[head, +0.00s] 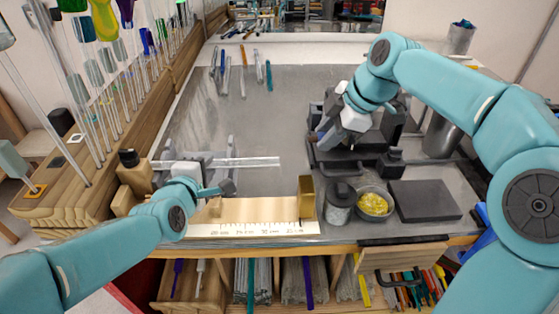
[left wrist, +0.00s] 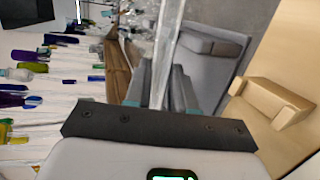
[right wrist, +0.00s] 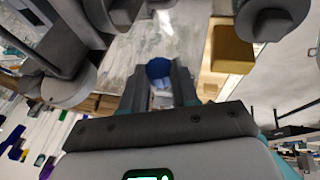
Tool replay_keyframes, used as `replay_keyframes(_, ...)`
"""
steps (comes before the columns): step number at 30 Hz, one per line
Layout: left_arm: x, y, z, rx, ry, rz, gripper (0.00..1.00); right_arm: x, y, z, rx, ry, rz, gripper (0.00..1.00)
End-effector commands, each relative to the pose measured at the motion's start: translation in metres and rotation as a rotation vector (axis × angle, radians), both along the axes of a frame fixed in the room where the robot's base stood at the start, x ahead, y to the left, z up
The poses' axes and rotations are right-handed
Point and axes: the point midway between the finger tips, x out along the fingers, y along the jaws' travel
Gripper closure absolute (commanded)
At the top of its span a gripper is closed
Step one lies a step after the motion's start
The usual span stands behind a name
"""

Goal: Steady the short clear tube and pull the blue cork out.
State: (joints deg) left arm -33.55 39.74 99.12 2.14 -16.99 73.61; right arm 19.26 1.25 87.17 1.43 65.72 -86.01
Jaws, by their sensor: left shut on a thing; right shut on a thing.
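A clear glass tube (head: 250,162) lies level above the left part of the bench. My left gripper (head: 206,163) is shut on it. The tube also runs out from between the jaws in the left wrist view (left wrist: 168,40). The blue cork (right wrist: 158,69) sits between the fingertips of my right gripper (right wrist: 160,82), which is shut on it. In the head view my right gripper (head: 318,136) is beside the dark apparatus, and a gap shows between it and the tube's right end. A pale part below the cork is unclear.
A wooden ruler board (head: 250,215) lies along the front edge with a brass block (head: 306,198). A dark-lidded jar (head: 340,203), a bowl of yellow bits (head: 374,204) and a dark slab (head: 425,200) stand at front right. The bench middle is clear.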

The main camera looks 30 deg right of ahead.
Motion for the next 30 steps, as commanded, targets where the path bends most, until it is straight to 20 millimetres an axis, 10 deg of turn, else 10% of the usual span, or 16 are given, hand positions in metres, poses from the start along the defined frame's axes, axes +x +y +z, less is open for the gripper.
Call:
replay_keyframes(14, -0.002, 0.0, -0.005, 0.008, 0.009, -0.004, 1.0, 0.0, 0.0, 0.021, 0.0, 0.0, 0.0, 0.99)
replay_keyframes(15, -0.002, 0.0, -0.005, 0.008, 0.009, -0.004, 0.69, 0.0, 0.0, 0.021, 0.0, 0.0, 0.0, 0.99)
replay_keyframes(18, -0.001, 0.0, -0.004, 0.007, 0.006, -0.003, 0.46, 0.0, 0.0, 0.021, 0.0, 0.0, 0.0, 0.99)
replay_keyframes(30, -0.01, 0.008, 0.005, 0.001, 0.002, -0.001, 0.46, 0.0, 0.0, 0.021, 0.0, 0.0, 0.0, 0.99)
